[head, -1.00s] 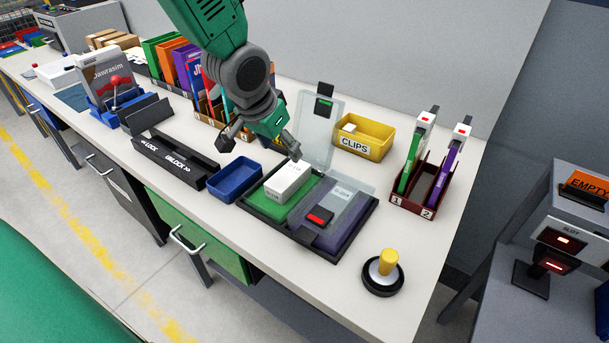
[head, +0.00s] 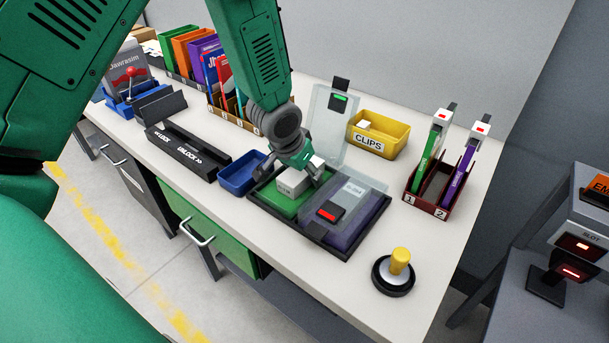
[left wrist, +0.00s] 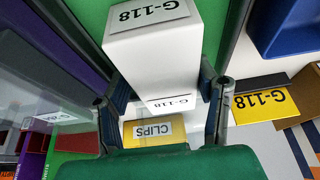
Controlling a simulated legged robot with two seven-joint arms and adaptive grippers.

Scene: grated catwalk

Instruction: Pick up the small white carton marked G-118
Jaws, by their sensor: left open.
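The small white carton (head: 291,186) marked G-118 sits on the green left half of a black tray (head: 281,218). In the left wrist view the carton (left wrist: 160,50) shows its G-118 label on two faces. My left gripper (head: 289,174) is open, over the carton from behind. In the left wrist view its two fingers stand on either side of the carton, with the carton's near end between them; I cannot tell whether they touch it. My right gripper is not in view.
A clear lid (head: 333,125) stands raised behind the tray. The tray's right half has a clear cover (head: 362,197) and a red block. A blue bin (head: 240,175), yellow CLIPS bin (head: 378,138) and yellow-knobbed stand (head: 395,272) are nearby. A yellow G-118 label (left wrist: 262,104) shows.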

